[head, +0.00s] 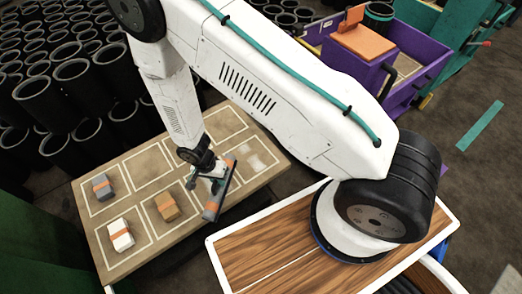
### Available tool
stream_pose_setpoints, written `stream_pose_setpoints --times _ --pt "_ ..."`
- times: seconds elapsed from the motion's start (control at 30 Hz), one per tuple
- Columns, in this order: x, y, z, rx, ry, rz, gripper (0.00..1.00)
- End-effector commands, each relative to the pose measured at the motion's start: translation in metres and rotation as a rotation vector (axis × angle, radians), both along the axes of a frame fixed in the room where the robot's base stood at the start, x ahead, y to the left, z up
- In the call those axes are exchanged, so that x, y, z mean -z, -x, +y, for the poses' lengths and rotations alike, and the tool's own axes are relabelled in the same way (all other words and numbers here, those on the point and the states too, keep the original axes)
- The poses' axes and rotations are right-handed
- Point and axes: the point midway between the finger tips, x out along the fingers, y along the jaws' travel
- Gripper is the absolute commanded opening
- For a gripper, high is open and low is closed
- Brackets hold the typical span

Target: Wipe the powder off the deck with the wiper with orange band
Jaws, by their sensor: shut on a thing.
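My gripper (213,177) is shut on the wiper with orange band (212,207), a long dark grey bar with orange on it. The wiper is tilted in the picture, over the right part of the deck (150,172). I cannot tell whether it touches the surface. The deck is a tan board marked with white rectangles. A pale patch of powder (256,161) lies in a rectangle at its right, to the right of the wiper. My arm passes above the far part of the deck and hides some of it.
A grey block (102,187), a tan block (167,206) and a white block (121,235), each with an orange band, sit in rectangles on the deck's left. Many black rubber sleeves (72,80) stand behind. A purple bin (428,60) stands at the upper right.

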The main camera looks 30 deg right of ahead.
Motion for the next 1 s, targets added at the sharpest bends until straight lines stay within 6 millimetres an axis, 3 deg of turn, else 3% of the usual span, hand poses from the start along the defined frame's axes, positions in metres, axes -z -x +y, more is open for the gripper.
stream_pose_setpoints --times 0.27,0.73,0.87,1.0 --pt "-0.019 -0.001 -0.003 0.005 -0.001 -0.001 0.00" --pt "-0.024 -0.006 -0.005 -0.006 -0.004 -0.002 0.00" --pt "-0.046 -0.032 -0.020 -0.077 -0.019 -0.010 0.00" --pt "-0.090 -0.079 -0.058 -0.240 -0.036 -0.021 0.00"
